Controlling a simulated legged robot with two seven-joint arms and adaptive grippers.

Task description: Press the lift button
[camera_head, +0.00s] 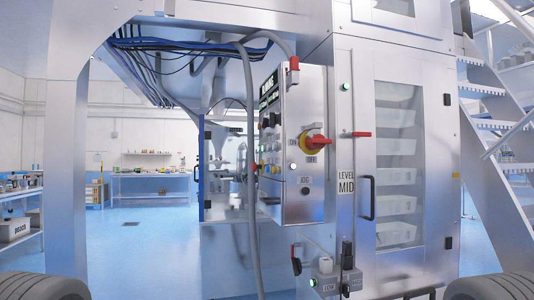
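No button that I can read as the lift button stands out. A steel control box (304,143) hangs on the machine, with a red and yellow rotary switch (314,141) on its front. Its side face carries rows of small buttons, too small to tell apart. A green light (346,86) is on the frame to its right. Below, a small grey unit (327,283) has a green light and dark knobs or levers near it. A "LEVEL MID" label (346,181) is beside the cabinet door. Neither of my grippers can be made out.
A glass-doored cabinet (398,160) with stacked white trays stands right of the control box. Metal stairs (500,140) rise at the right. A grey hose (252,170) hangs in front of the machine. Blue floor (140,245) is open at the left, with shelving (20,215) at the edge.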

